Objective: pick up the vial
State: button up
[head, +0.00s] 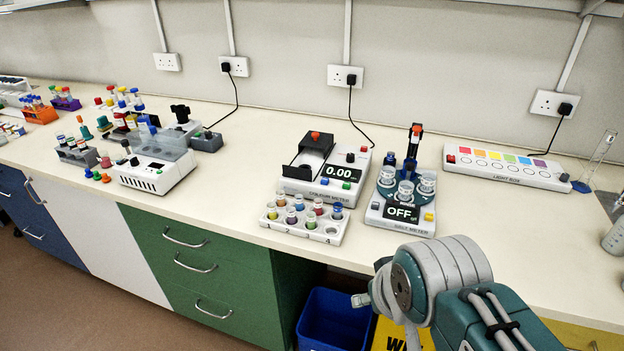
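Several small capped vials stand upright in a white rack (276,232) at the front of the bench. A blue-capped vial (337,211) is at the rack's right end, and a red-capped vial (318,206) is beside it. The rack's front right hole looks empty. I cannot tell which vial is the task's one. Several more vials stand in the drum of the salt meter (401,214). My arm is at the bottom right, below and right of the rack. Only a small grey part of what may be my gripper (361,300) shows, apart from the vials; its fingers are hidden.
The colour meter (341,172), reading 0.00, stands right behind the rack. A light box (508,168) lies at the back right. A white device (155,176) and coloured tube racks fill the left. A blue bin (328,322) is below the bench edge. Bench left of the rack is clear.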

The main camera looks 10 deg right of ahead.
aim_at(271, 205)
jog(key=i+j+z, duration=0.35)
jog(key=j, duration=0.25)
jog(key=i+j+z, duration=0.15)
jog(key=j, duration=0.2)
jog(key=i, duration=0.05)
